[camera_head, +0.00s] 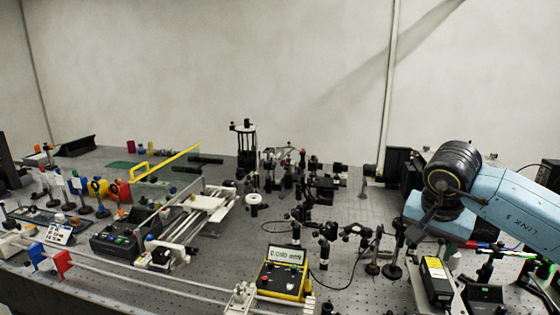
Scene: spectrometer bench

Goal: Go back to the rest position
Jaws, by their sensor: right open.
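My right arm (505,203), light blue with a black round joint, comes in from the right edge. My right gripper (424,226) shows small and dark at the end of this arm, above the right part of the bench. It is open, and I see nothing held in it. Parts of it are hidden by the arm's blue link and blend with the dark equipment behind. My left gripper and left arm are not in view.
The grey optical bench (345,210) is crowded with posts and mounts. A yellow meter (283,272) stands at the front middle. A black box with a yellow label (435,278) stands below my right arm. A yellow bar (168,161) lies at the back left.

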